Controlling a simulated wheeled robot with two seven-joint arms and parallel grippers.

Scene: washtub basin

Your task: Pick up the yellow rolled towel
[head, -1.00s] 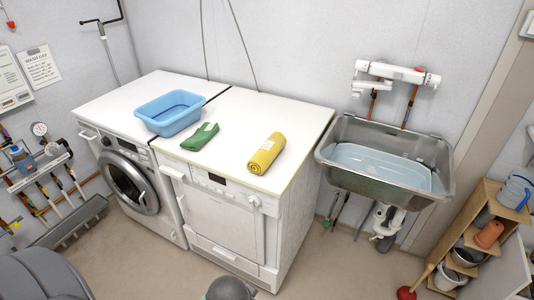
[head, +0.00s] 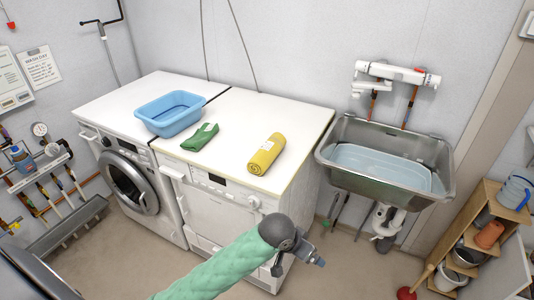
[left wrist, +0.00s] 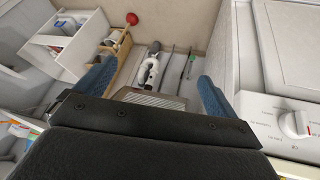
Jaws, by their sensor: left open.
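The yellow rolled towel (head: 266,154) lies on the white top of the right-hand machine, near its front right part, in the head view. It does not show in the left wrist view. My left gripper (head: 318,261) is in front of that machine, below and to the right of the towel in the picture, and apart from it. Its two blue fingers stand wide apart with nothing between them in the left wrist view (left wrist: 155,72). My right gripper is not in view.
A green folded cloth (head: 200,138) and a blue basin (head: 170,113) sit left of the towel. A metal sink (head: 385,160) hangs at the right. A wooden shelf (head: 478,230) and a red plunger (head: 406,292) stand lower right. A machine dial (left wrist: 295,123) is beside my gripper.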

